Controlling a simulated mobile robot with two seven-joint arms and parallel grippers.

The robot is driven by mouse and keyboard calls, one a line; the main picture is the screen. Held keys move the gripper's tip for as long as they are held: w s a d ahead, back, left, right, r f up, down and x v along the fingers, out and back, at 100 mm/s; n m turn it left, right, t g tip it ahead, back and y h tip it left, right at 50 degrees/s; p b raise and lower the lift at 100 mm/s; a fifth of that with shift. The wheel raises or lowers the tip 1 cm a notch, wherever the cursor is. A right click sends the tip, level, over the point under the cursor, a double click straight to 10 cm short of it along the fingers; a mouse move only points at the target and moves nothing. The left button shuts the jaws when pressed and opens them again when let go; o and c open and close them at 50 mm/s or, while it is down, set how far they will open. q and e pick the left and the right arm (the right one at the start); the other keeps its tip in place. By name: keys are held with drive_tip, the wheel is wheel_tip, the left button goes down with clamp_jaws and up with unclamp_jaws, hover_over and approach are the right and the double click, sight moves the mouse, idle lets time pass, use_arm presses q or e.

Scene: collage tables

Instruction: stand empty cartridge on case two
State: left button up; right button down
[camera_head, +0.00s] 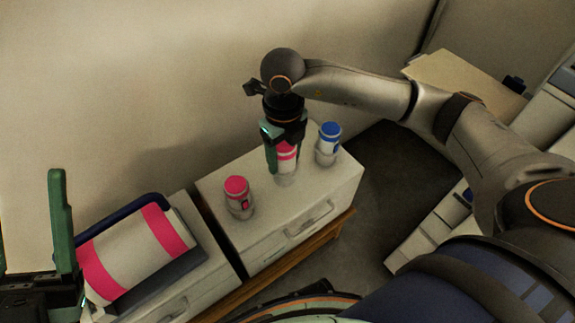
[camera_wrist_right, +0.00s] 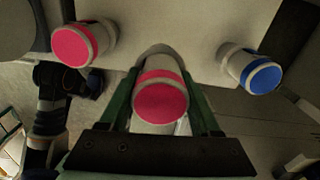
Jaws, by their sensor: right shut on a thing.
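My right gripper (camera_head: 284,160) is shut on a pink-topped cartridge (camera_head: 287,152) with a white body and pink band. The cartridge is upright over the middle of a white case (camera_head: 325,190); its lower end looks at or just above the top, and I cannot tell if it touches. In the right wrist view, its pink top (camera_wrist_right: 160,103) sits between the green fingers (camera_wrist_right: 162,105). A second pink-topped cartridge (camera_head: 238,196) stands to the left, and a blue-topped one (camera_head: 328,143) to the right. My left gripper (camera_head: 32,225) is open and empty at the lower left. No case number is readable.
A white roll with pink bands (camera_head: 140,252) lies in a dark cradle on a neighbouring case (camera_head: 190,295) at the left. A dark gap separates the two cases. The wall rises close behind. The front part of the white case top is clear.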

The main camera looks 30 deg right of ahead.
drive_tip(key=f, duration=0.1)
drive_tip(key=w+d+f, duration=0.1)
drive_tip(key=f, duration=0.1)
drive_tip(key=shift+w+d+b, duration=0.3)
drive_tip(key=shift+b, duration=0.05)
drive_tip(key=shift+w+d+f+b, duration=0.15)
drive_tip(key=shift+f+b, duration=0.45)
drive_tip(key=shift+f, duration=0.95)
drive_tip(key=shift+f, duration=0.15)
drive_tip(key=shift+c, duration=0.5)
unclamp_jaws()
